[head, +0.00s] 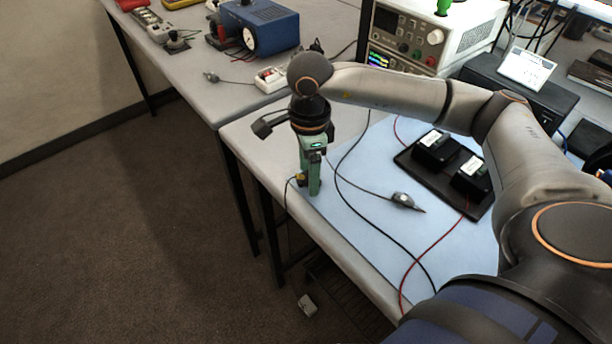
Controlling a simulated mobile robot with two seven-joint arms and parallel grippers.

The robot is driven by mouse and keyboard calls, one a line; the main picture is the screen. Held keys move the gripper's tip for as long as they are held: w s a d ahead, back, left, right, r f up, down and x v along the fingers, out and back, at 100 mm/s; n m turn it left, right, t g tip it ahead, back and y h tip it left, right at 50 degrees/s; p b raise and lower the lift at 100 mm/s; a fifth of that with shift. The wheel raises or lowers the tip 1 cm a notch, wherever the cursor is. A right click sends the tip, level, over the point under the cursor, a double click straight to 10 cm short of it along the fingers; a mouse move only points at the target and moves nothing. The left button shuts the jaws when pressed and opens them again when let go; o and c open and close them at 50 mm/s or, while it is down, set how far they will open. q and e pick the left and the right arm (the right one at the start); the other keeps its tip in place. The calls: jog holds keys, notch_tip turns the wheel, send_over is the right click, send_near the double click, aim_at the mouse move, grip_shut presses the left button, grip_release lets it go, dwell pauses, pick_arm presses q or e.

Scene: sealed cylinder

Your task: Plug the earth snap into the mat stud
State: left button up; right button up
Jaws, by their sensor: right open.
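The light blue mat (372,232) lies on the bench under my right arm. My right gripper (312,190) points down over the mat's left edge, near the bench's edge. A small dark and yellowish piece (300,180), possibly the earth snap or the stud, shows just left of the fingertips. A thin dark cord (287,194) runs from it down over the bench edge. I cannot tell whether the piece touches the gripper or the mat. My left gripper is out of view.
A grey clip-like probe (403,200) with a dark lead lies on the mat. Black and red leads (425,252) cross it. A black tray (478,208) with two black boxes stands at right. A bench instrument (425,35) and a blue box (262,25) stand behind.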

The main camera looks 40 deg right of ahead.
jog(key=shift+c, duration=0.2)
grip_shut()
dwell(0.5)
